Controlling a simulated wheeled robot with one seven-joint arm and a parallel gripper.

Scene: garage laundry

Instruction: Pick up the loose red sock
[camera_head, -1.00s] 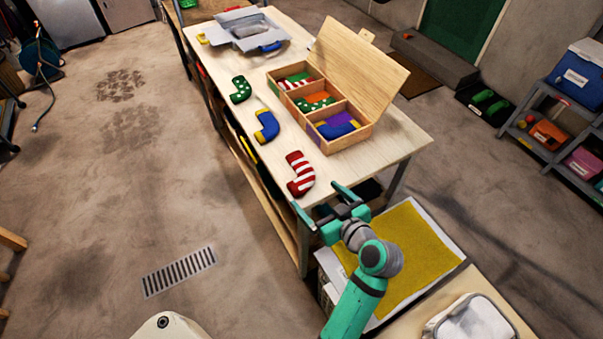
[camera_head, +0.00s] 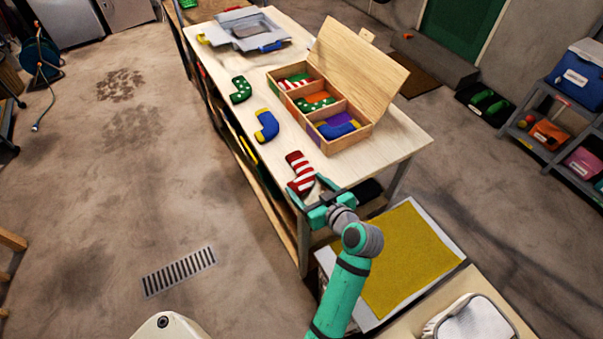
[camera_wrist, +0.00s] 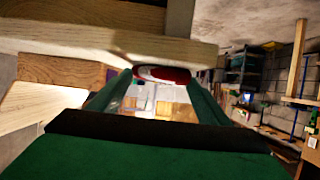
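The loose red sock (camera_head: 300,170), red with white stripes, lies on the workbench top (camera_head: 385,155) near its front edge. My gripper (camera_head: 308,188) is open at that edge, its two fingers spread to either side of the sock's near end. In the wrist view the sock (camera_wrist: 162,74) shows edge-on between the fingertips (camera_wrist: 162,82). I cannot tell whether either finger touches it.
A blue-yellow sock (camera_head: 266,126) and a green dotted sock (camera_head: 241,90) lie farther along the bench. An open wooden box (camera_head: 342,146) with three compartments holds more socks. A grey tray (camera_head: 247,42) stands at the far end. A yellow-topped bin (camera_head: 412,255) is below right.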

